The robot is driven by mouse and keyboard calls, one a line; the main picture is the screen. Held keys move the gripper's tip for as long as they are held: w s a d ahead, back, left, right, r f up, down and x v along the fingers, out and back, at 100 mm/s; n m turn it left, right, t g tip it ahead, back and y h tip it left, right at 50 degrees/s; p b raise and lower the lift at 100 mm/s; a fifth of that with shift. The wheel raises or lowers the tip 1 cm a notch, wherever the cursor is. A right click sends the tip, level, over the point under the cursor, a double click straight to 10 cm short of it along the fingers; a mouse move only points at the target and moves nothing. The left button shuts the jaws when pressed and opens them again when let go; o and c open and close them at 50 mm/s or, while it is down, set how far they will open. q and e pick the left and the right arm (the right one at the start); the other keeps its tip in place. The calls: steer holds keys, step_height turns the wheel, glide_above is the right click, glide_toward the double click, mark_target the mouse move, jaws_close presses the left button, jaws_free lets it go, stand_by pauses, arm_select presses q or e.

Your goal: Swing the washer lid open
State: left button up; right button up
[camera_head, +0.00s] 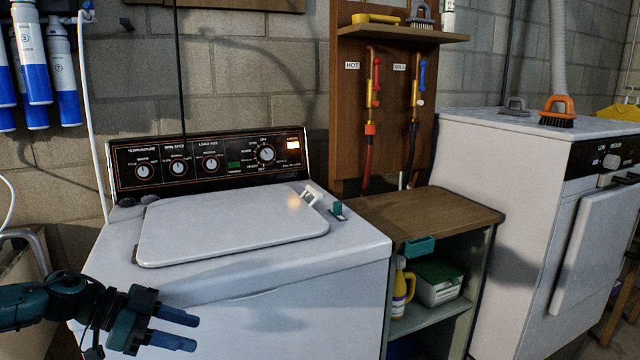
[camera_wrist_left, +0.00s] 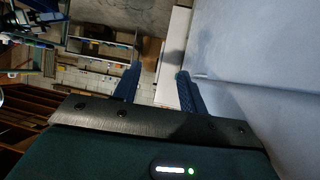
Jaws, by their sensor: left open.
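The washer lid (camera_head: 235,222) is a pale rounded panel lying shut and flat on top of the white washer (camera_head: 290,285). My left gripper (camera_head: 188,332) comes in from the lower left, in front of the washer's front face and below the lid's front edge. Its two blue fingers are apart and empty, and it is not touching the lid. In the left wrist view the open fingers (camera_wrist_left: 158,78) show beside a large pale surface on the right, probably the washer front. My right gripper is not in view.
The control panel (camera_head: 210,163) rises behind the lid. A small white item (camera_head: 312,195) sits at the lid's back right corner, with a teal piece (camera_head: 339,209) beside it. A wooden-topped cabinet (camera_head: 425,212) and a white dryer (camera_head: 500,150) stand to the right.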

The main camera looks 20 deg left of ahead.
arm_select(q)
steer(key=s+d+f+n+t+y, duration=0.1)
steer(key=s+d+f+n+t, duration=0.2)
steer(key=f, duration=0.3)
steer(key=s+d+f+n+t+y, duration=0.1)
steer(key=s+d+f+n+t, duration=0.2)
steer(key=f, duration=0.4)
steer(key=s+d+t, duration=0.1)
steer(key=s+d, duration=0.1)
steer(key=shift+s+d+y, duration=0.25)
steer(key=shift+s+y, duration=0.05)
steer(key=shift+s, duration=0.05)
steer(key=s+d, duration=0.1)
steer(key=d, duration=0.1)
steer(key=s+d+f+n+y, duration=0.1)
steer(key=d, duration=0.1)
steer(key=s+d+f+n+y, duration=0.1)
steer(key=d, duration=0.1)
steer(key=shift+d+t, duration=0.15)
steer(key=shift+t, duration=0.25)
steer(key=shift+c, duration=0.6)
steer(key=s+d+r+n+g+y, duration=0.1)
steer(key=s+d, duration=0.1)
steer(key=d, duration=0.6)
steer(key=shift+d+n, duration=0.2)
steer(key=shift+n, duration=0.1)
steer(key=shift+s+a, duration=0.1)
